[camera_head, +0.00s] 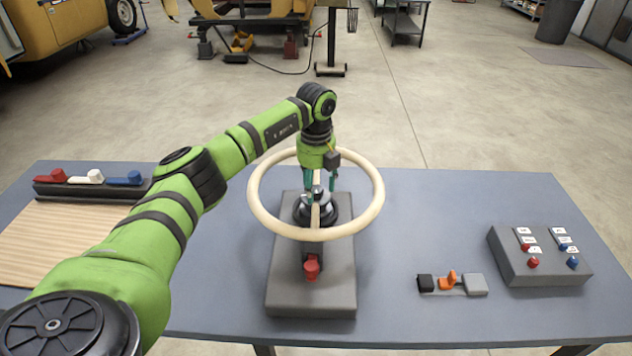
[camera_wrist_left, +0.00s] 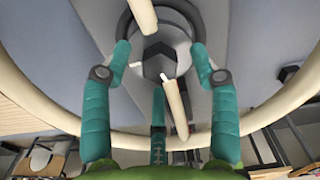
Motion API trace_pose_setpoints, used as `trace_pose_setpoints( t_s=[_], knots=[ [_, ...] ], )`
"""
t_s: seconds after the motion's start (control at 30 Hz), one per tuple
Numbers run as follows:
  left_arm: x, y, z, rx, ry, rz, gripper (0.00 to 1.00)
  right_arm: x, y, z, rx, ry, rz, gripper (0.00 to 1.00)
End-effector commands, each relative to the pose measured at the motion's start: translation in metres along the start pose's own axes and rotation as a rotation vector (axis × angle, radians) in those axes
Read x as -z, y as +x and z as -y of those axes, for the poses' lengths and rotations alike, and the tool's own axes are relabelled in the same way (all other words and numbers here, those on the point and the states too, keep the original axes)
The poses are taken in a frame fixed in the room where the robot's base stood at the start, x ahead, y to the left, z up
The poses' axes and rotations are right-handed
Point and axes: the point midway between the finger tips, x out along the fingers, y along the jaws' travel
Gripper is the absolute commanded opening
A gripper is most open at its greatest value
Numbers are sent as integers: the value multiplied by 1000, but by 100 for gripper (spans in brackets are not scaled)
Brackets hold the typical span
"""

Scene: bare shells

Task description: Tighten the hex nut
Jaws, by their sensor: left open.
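A cream ring-shaped wheel (camera_head: 258,212) with a spoke across it sits over a dark round hub (camera_head: 301,212) on a grey block (camera_head: 330,290). In the left wrist view, a grey hex-shaped piece, seemingly the nut (camera_wrist_left: 158,50), lies at the hub's middle, partly behind the cream spoke (camera_wrist_left: 177,110). My left gripper (camera_head: 321,194) points down into the wheel over the hub. Its teal fingers are spread on both sides of the nut with a gap between; it also shows in the left wrist view (camera_wrist_left: 160,50). Contact with the hub cannot be told. My right gripper is not in view.
The wheel's rim encircles my left gripper. A red knob (camera_head: 311,269) is on the block's front. A grey box (camera_head: 535,265) with switches and several small parts stand at right. A dark rack (camera_head: 60,191) and ribbed mat (camera_head: 50,232) lie at left.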

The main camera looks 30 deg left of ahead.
Motion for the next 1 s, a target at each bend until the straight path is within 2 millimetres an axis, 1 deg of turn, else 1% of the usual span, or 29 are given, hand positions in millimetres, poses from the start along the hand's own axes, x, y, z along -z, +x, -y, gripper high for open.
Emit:
trace_pose_setpoints(
  t_s=[0.27,0.3,0.37,0.4,0.43,0.67,0.9,1.0],
  knots=[
    [0,4,0,-1,1,0,61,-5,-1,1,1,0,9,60],
    [0,4,0,-1,1,0,57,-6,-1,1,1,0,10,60],
    [0,4,0,-1,1,0,33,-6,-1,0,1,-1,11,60],
    [0,4,0,-1,1,0,17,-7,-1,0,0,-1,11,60],
    [0,4,0,-1,1,0,5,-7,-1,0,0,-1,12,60],
    [0,4,-1,-1,17,0,4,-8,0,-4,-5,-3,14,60],
    [-1,4,-1,-2,215,1,4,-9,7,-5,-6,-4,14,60],
    [-1,4,-1,-2,264,1,4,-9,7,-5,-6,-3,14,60]
  ],
)
